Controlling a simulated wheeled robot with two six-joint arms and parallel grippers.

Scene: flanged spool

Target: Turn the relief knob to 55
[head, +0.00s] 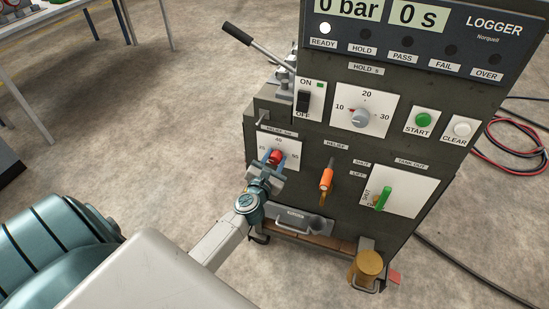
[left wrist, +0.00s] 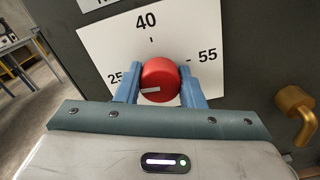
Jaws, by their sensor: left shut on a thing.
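The relief knob (head: 276,156) is round and red, on a white dial plate (head: 291,148) at the left of the dark cabinet front. In the left wrist view the knob (left wrist: 160,78) sits between the two blue fingers of my left gripper (left wrist: 168,88), which is shut on it. The plate shows 25 at left, 40 at top and 55 at right. A short white mark on the knob's lower left face lies towards the 25 side. In the head view my left gripper (head: 271,166) reaches the knob from below. My right gripper is not in view.
An orange-handled lever (head: 326,180) stands right of the dial, and a green handle (head: 382,198) is further right. The hold knob (head: 360,117) and an on/off switch (head: 303,100) are above. A brass-coloured cup (head: 367,268) is at the cabinet's foot.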

